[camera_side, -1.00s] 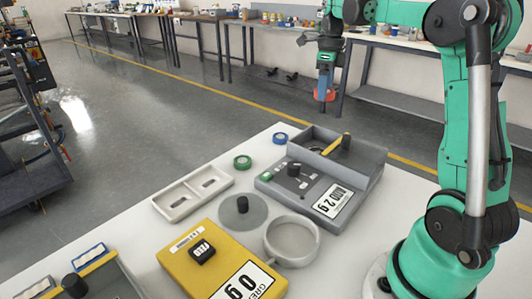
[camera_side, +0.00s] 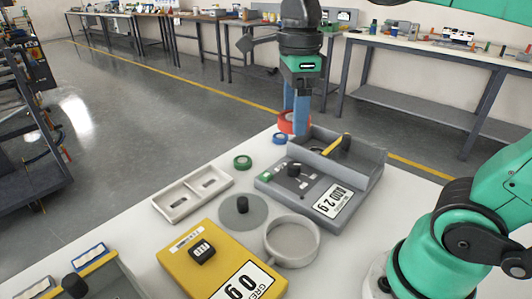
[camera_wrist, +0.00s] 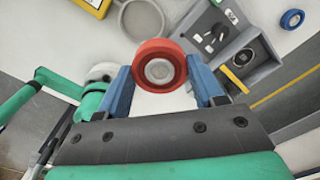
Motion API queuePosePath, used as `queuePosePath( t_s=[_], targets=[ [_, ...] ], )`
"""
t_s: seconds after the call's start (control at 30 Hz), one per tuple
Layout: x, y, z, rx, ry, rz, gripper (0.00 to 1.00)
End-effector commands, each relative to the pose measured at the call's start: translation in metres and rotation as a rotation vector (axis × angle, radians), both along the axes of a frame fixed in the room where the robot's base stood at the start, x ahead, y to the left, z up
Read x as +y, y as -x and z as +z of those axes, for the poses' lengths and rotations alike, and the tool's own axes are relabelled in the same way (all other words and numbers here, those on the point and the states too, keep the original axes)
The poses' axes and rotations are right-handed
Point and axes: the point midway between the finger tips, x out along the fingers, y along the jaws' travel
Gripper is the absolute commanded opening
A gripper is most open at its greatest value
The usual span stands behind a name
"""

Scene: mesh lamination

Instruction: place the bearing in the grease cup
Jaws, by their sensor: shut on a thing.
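My gripper (camera_side: 295,118) is shut on a red ring-shaped bearing (camera_side: 286,123) with a pale centre. Its two blue fingers press the bearing from both sides, also in the wrist view (camera_wrist: 160,68), where the bearing's red rim (camera_wrist: 143,53) shows. The bearing is in the air, beyond the far edge of the grey device in the side view. The round grey cup (camera_side: 316,240), which I take for the grease cup, stands at the right of the yellow scale (camera_side: 180,262), well nearer the camera than the bearing. The cup also shows in the wrist view (camera_wrist: 122,22). No bearing is visible in the cup.
A grey device (camera_side: 268,186) with a raised box (camera_side: 368,165) lies between gripper and cup. A green ring (camera_side: 243,162), a blue ring (camera_side: 280,138), a pale two-part tray (camera_side: 176,204) and a round grey plate (camera_side: 230,222) with a black knob are on the white table.

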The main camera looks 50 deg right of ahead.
Motion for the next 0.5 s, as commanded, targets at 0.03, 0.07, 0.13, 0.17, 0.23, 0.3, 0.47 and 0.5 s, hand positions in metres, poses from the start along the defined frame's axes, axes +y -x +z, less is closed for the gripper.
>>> queuePosePath(
  t_s=[0.03,0.07,0.13,0.17,0.23,0.3,0.47,0.5],
  targets=[
    [0.01,0.01,-0.004,0.0,0.0,0.04,0.06],
    [0.014,0.014,-0.007,0.0,0.0,0.057,0.06],
    [0.021,0.022,-0.011,0.0,0.0,0.089,0.06],
    [0.023,0.025,-0.012,0.0,0.0,0.1,0.06],
    [0.027,0.029,-0.016,0.0,0.0,0.116,0.06],
    [0.028,0.031,-0.023,0.0,0.0,0.124,0.06],
    [0.028,0.031,-0.054,-0.001,-0.001,0.125,0.06],
    [0.028,0.031,-0.063,-0.001,-0.001,0.125,0.06]
  ],
)
